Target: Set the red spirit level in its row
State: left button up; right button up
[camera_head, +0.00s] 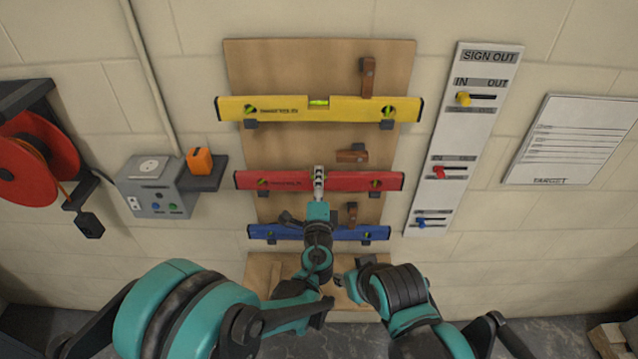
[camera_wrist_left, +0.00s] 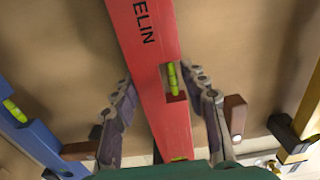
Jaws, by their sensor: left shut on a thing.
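The red spirit level (camera_head: 285,181) lies level across the wooden board (camera_head: 290,65), between the yellow and blue levels. It also runs up the left wrist view (camera_wrist_left: 145,45), with its middle vial between my fingers. My left gripper (camera_head: 319,184) is shut on the red level at its middle; it shows in the left wrist view (camera_wrist_left: 168,115) too. Dark brackets show near the red level's lower edge, but I cannot tell whether it rests on them. A wooden turn-piece (camera_head: 352,156) lies sideways just above it. My right gripper (camera_head: 342,281) is low, near the ledge, its fingers unclear.
The yellow level (camera_head: 285,109) is above and the blue level (camera_head: 300,233) below, partly behind my arm. Each has a wooden turn-piece. A SIGN OUT panel (camera_head: 480,70) with three sliders hangs right. A grey socket box (camera_head: 158,190) and red reel (camera_head: 35,165) are left.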

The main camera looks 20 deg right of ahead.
pick_arm(q)
jog(key=shift+s, duration=0.1)
jog(key=o, duration=1.3)
jog(key=b+v, duration=0.1)
jog(key=v, duration=0.8)
jog(key=shift+r, duration=0.1)
